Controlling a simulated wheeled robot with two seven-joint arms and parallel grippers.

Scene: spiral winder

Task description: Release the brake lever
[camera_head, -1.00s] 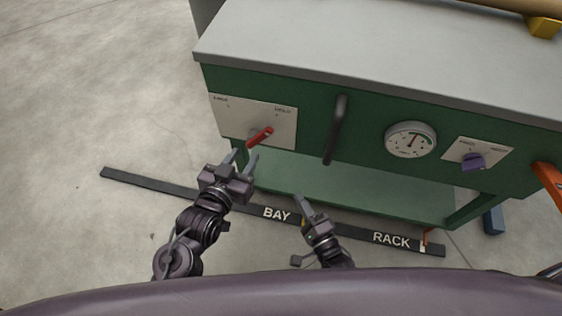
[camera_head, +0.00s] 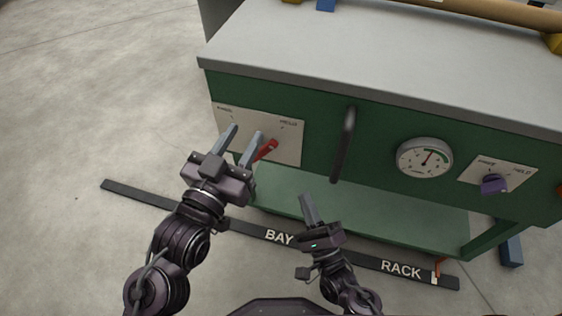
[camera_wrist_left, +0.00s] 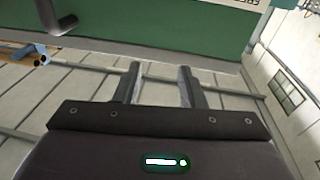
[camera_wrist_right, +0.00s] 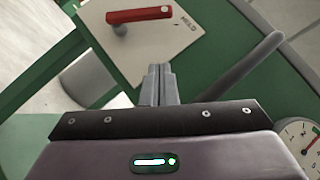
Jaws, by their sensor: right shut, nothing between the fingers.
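The red lever (camera_head: 269,149) is on a pale labelled plate (camera_head: 290,151) at the left of the green cabinet front. It points up and right, towards the right-hand label. It also shows at the top of the right wrist view (camera_wrist_right: 140,14), where that label reads like HELD. My left gripper (camera_head: 246,134) is open in front of the plate. Its right finger overlaps the lever's lower left end; I cannot tell whether they touch. The left wrist view shows its fingers apart and empty (camera_wrist_left: 159,72). My right gripper (camera_head: 307,197) is shut and empty, below and right of the lever.
A dark bar handle (camera_head: 343,145) stands out right of the plate. Further right are a round gauge (camera_head: 425,158) and a purple knob (camera_head: 494,184). The grey top (camera_head: 380,60) overhangs the front. A dark floor strip (camera_head: 335,250) reads BAY and RACK.

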